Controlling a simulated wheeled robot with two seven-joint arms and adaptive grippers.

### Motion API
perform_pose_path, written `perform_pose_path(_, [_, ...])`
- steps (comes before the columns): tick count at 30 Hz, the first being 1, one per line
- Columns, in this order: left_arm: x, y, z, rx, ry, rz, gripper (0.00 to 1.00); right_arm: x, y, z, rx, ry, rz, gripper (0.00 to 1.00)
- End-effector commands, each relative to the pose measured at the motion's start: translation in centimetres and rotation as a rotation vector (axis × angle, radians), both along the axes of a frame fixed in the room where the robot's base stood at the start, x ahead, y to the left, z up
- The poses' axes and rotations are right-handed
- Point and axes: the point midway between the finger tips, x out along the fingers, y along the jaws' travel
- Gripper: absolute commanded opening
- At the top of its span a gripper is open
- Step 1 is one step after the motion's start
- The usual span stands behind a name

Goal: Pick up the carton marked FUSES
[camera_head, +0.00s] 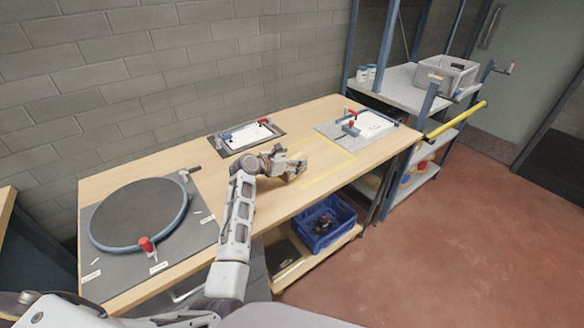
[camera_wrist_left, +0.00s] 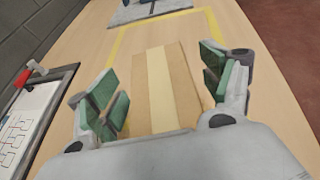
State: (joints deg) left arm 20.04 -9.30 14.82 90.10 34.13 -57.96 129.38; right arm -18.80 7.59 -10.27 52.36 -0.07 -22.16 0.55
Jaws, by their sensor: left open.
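My left gripper (camera_head: 290,168) is over the middle of the wooden bench. In the left wrist view the left gripper (camera_wrist_left: 160,82) is open, with green-padded fingers spread wide. A brown carton (camera_wrist_left: 160,92) with a pale tape strip along its top lies between and below the fingers, with gaps on both sides. No FUSES marking can be read on it. In the head view the carton is mostly hidden by my gripper, and I cannot make it out clearly. My right gripper is not in view.
A yellow taped outline (camera_head: 332,175) surrounds the carton's area on the bench. A clamp board (camera_head: 247,136) lies behind, another fixture (camera_head: 370,124) at the far right, and a round turntable (camera_head: 138,212) at left. A blue crate (camera_head: 325,225) sits on the lower shelf.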

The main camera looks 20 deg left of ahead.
Motion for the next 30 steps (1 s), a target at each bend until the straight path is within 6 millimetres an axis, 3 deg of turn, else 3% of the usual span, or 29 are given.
perform_pose_path(7, [-0.02, 0.01, -0.01, 0.0, 0.0, 0.0, 0.8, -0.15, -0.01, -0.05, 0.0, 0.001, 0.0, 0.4])
perform_pose_path(19, [-0.03, 0.01, -0.02, 0.0, 0.0, 0.0, 0.29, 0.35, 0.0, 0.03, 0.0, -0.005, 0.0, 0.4])
perform_pose_path(30, [0.01, -0.01, 0.45, -0.001, -0.002, 0.0, 0.28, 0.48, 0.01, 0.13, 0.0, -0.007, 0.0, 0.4])
